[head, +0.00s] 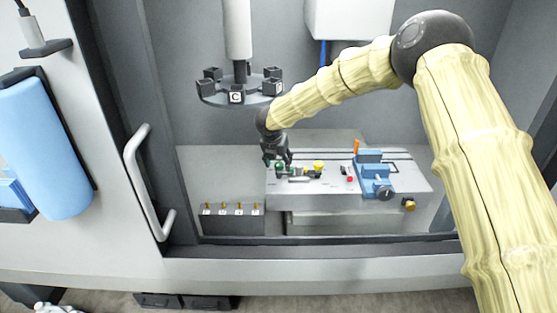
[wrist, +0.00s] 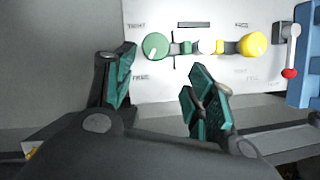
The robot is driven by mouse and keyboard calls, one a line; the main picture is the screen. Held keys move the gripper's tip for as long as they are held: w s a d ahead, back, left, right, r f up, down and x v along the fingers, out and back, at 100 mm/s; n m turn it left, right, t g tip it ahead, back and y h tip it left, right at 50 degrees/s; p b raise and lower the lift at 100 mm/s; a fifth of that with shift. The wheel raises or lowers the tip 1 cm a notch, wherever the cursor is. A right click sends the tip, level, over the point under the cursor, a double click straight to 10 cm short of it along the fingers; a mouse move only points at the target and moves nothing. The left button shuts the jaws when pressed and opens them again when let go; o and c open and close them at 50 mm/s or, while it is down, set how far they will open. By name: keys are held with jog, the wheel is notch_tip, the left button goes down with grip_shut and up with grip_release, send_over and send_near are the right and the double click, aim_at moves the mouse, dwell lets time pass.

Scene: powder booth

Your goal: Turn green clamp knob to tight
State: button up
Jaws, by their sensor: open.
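The green clamp knob (wrist: 156,46) is a round knob with a pale pointer line on a light panel (wrist: 195,82) in the wrist view. The line points toward the lower left. The labels "TIGHT" above left and "FREE" below left are small and blurred. My gripper (wrist: 160,85) is open and empty, its two teal-padded fingers on either side of the knob's line of approach, the knob beyond them. In the head view the gripper (head: 277,162) is over the left end of the panel, close to the green knob (head: 280,167). Contact cannot be told.
A yellow knob (wrist: 253,44) sits right of the green one, with small clamp parts between. A red-tipped lever (wrist: 289,73) and a blue vise (head: 373,178) stand further right. A round carousel (head: 240,92) hangs above left. A door handle (head: 148,182) is at the left opening.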

aim_at(278, 163)
jog(key=shift+w+a+f, duration=0.1)
jog(key=shift+f, duration=0.05)
jog(key=w+f, duration=0.4)
jog(key=shift+w+f, duration=0.2)
jog(key=shift+w, duration=0.2)
jog(key=shift+s+r, duration=0.8)
jog(key=shift+s, duration=0.2)
jog(key=c, duration=1)
jog(key=shift+s+r, duration=0.1)
jog(key=shift+r, duration=0.05)
jog(key=shift+c, duration=0.2)
jog(key=shift+w+f, duration=0.3)
jog(key=shift+f, duration=0.05)
